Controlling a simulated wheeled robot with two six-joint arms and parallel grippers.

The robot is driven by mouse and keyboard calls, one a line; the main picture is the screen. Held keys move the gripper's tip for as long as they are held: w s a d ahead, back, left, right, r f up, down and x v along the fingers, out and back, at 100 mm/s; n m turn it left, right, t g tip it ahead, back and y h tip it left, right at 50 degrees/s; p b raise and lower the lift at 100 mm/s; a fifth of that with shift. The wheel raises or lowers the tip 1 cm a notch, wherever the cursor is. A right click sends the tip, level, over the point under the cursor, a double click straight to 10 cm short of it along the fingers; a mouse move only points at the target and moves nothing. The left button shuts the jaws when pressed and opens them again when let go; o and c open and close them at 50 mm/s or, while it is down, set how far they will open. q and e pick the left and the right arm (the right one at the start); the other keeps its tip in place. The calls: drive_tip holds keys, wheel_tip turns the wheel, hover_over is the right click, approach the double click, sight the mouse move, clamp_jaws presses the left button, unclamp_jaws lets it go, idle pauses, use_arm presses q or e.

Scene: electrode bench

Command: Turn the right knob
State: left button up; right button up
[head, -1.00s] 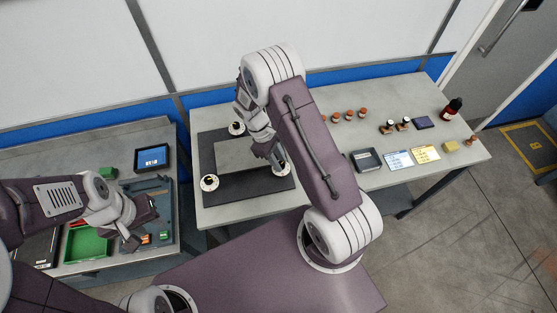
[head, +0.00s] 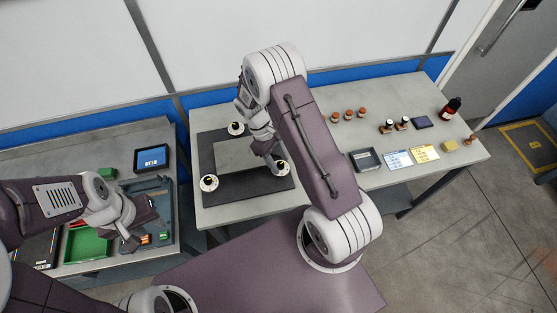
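A dark mat-like frame (head: 240,199) around a grey plate (head: 232,157) lies on the right-hand table. Three round white knob-like pieces with dark centres show on it: one at the back (head: 236,129), one at the front left (head: 209,184) and the rightmost one (head: 281,168). My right gripper (head: 272,158) points down at the rightmost piece, its fingers overlapping or very close to it. I cannot tell whether they touch it or how far they are apart. My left gripper (head: 136,226) hangs over the left bench, away from the knobs; its fingers are too unclear to judge.
The left bench holds a green tray (head: 86,243), a tablet (head: 151,158) and a green block (head: 107,174). To the right of my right arm are a dark tray (head: 365,160), label cards (head: 398,159), several small brown-topped jars and a dark bottle (head: 452,107).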

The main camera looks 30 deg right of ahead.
drive_tip(key=b+v, duration=0.1)
drive_tip(key=v, duration=0.8)
drive_tip(key=shift+b, duration=0.4)
